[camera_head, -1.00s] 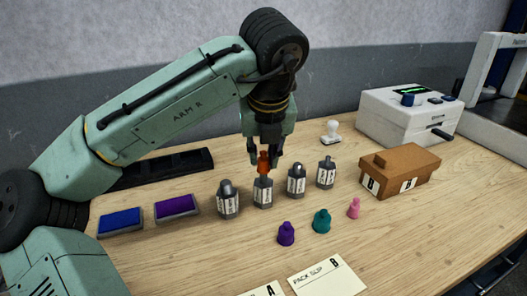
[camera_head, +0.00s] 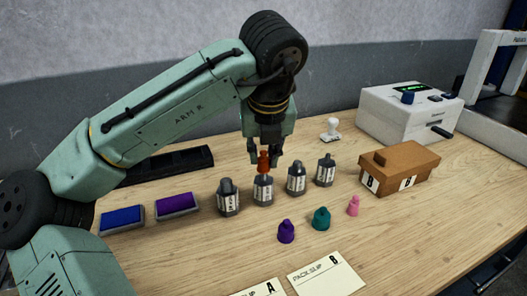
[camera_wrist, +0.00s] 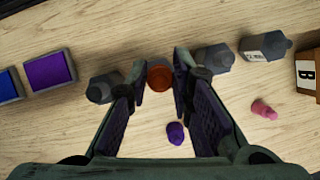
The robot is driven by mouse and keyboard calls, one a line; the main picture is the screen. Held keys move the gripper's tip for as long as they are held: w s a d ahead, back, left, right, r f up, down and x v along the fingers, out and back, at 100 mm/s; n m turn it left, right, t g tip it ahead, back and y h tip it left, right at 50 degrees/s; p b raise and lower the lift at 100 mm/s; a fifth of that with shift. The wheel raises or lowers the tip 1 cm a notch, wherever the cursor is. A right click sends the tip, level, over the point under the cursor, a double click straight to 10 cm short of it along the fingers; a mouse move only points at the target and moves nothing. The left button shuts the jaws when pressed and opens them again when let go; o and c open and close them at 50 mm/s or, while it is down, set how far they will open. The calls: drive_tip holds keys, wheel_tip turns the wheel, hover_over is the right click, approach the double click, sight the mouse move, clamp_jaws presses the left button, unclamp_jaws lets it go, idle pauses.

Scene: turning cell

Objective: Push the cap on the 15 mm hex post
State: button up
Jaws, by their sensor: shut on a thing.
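An orange cap (camera_head: 264,161) sits upright at the top of the second hex post from the left (camera_head: 263,190), a grey post with a white label. I cannot tell how far down the cap is seated. My gripper (camera_head: 265,160) is above this post, pointing down, shut on the orange cap. Other grey hex posts stand in the row: one at left (camera_head: 228,198), two at right (camera_head: 296,179) (camera_head: 325,171). Their label text is too small to read.
Purple (camera_head: 286,231), teal (camera_head: 321,218) and pink (camera_head: 353,206) caps stand in front of the posts. Blue (camera_head: 122,219) and purple (camera_head: 177,206) pads lie left. A brown box (camera_head: 410,165), white stamp (camera_head: 330,130) and white machine (camera_head: 405,115) stand right. Paper slips (camera_head: 325,277) lie in front.

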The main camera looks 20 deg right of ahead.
drive_tip(key=shift+f, duration=0.4)
idle(0.4)
drive_tip(key=o, duration=0.8)
drive_tip(key=shift+o, duration=0.2)
drive_tip(key=o, duration=0.4)
drive_tip(key=shift+o, duration=0.2)
drive_tip(key=shift+r, duration=0.15)
drive_tip(key=shift+r+p, duration=2.4)
drive_tip(key=shift+p, duration=0.35)
